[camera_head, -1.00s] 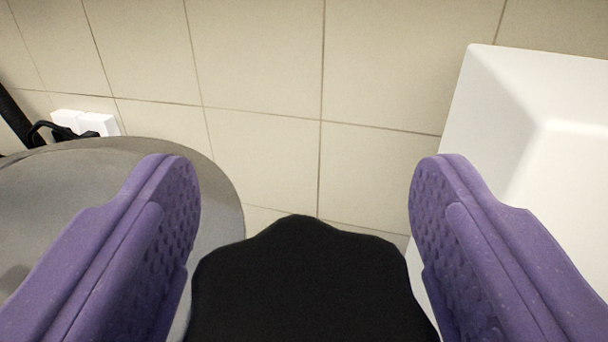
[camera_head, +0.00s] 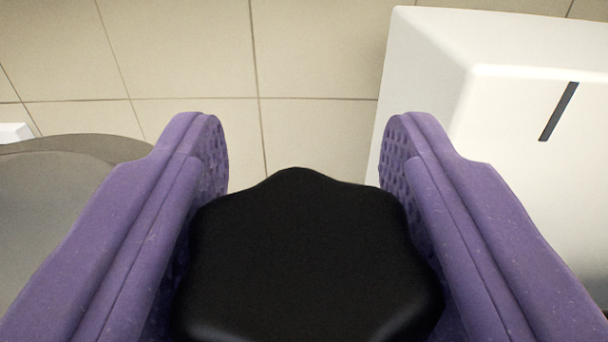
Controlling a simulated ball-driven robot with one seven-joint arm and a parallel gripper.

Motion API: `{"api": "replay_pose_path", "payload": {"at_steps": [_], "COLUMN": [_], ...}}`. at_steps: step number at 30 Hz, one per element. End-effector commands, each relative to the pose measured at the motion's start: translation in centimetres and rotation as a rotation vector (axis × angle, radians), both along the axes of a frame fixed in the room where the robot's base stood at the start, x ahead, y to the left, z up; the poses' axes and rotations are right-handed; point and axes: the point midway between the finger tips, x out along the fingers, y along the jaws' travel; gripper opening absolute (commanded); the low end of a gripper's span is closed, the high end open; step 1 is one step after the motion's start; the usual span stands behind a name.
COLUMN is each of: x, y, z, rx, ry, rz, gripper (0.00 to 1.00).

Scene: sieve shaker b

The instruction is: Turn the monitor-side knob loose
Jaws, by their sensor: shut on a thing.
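A black lobed knob (camera_head: 305,255) fills the lower middle of the view, seen from above. My gripper (camera_head: 305,150) has its two purple, dimpled fingers on the left and right sides of the knob, shut on it. The fingertips reach a little past the knob's far edge. Whatever the knob is mounted on is hidden beneath it.
A grey round surface (camera_head: 50,195) lies at the left, partly behind the left finger. A white box-shaped housing (camera_head: 510,110) with a dark slot stands at the right, close to the right finger. A beige tiled wall (camera_head: 190,50) is behind. A small white item (camera_head: 14,132) shows at the left edge.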

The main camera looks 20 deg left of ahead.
Motion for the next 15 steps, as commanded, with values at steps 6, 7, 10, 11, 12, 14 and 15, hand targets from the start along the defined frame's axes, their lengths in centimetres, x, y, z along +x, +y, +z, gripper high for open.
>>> {"api": "replay_pose_path", "payload": {"at_steps": [6, 7, 10, 11, 12, 14, 15], "x": [-0.01, 0.00, 0.03, 0.05, 0.06, 0.08, 0.08], "y": [0.02, -0.03, -0.13, -0.15, -0.14, -0.19, -0.22], "z": [-0.78, -0.74, -0.62, -0.60, -0.52, -0.45, -0.39], "rx": [0.002, 0.002, 0.001, 0.001, 0.001, -0.001, -0.001], "ry": [-0.001, -0.001, 0.000, 0.001, 0.001, 0.001, 0.001], "rz": [-0.137, -0.154, -0.200, -0.212, -0.226, -0.244, -0.254], "gripper": [0.19, 0.19, 0.19, 0.19, 0.19, 0.19, 0.19]}}
